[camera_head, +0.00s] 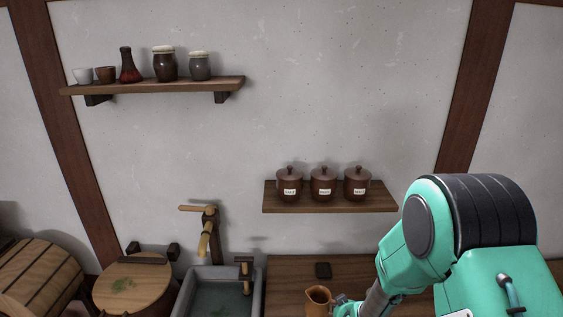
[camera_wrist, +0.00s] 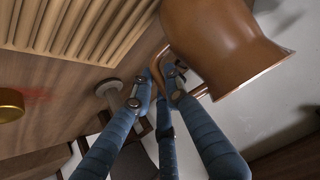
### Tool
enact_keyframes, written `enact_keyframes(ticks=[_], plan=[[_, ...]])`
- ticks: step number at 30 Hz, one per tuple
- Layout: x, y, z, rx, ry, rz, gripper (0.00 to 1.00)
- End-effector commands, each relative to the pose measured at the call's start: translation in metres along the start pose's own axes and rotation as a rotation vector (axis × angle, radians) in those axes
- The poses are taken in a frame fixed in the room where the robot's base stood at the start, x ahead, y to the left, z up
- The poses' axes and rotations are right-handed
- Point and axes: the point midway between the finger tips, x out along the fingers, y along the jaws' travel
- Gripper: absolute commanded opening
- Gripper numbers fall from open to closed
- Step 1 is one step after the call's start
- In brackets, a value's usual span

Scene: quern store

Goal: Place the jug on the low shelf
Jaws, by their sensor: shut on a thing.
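The brown jug (camera_head: 318,301) shows at the bottom of the head view, in front of the wooden counter. In the wrist view the jug (camera_wrist: 222,45) is large at the upper right, with its handle towards my fingers. My gripper (camera_head: 343,301) is partly cut off by the lower edge of the head view. In the wrist view its blue fingers (camera_wrist: 160,80) are shut on the jug's handle. I cannot tell whether the jug's base touches the counter. The low shelf (camera_head: 300,207) is on the wall above the counter and bears three lidded brown pots (camera_head: 322,186).
The low shelf has a little bare room at its left end and right end. A higher shelf (camera_head: 150,88) holds several vessels. A sink (camera_head: 190,293) with a wooden tap (camera_head: 208,232) stands left of the counter (camera_head: 290,272).

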Motion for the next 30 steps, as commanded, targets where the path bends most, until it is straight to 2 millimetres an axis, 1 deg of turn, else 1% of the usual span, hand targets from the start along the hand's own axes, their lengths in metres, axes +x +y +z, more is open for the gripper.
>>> enact_keyframes(ticks=[15,20,23,26,29,30], plan=[[0.000,0.000,-0.001,0.000,0.000,0.000,0.00],[-0.001,0.005,-0.007,0.006,0.002,0.008,0.00],[-0.003,0.014,-0.016,0.015,0.003,0.021,0.00],[-0.005,0.028,-0.032,0.028,0.005,0.041,0.00],[-0.009,0.046,-0.052,0.047,0.008,0.066,0.00],[-0.011,0.055,-0.061,0.057,0.008,0.079,0.00]])
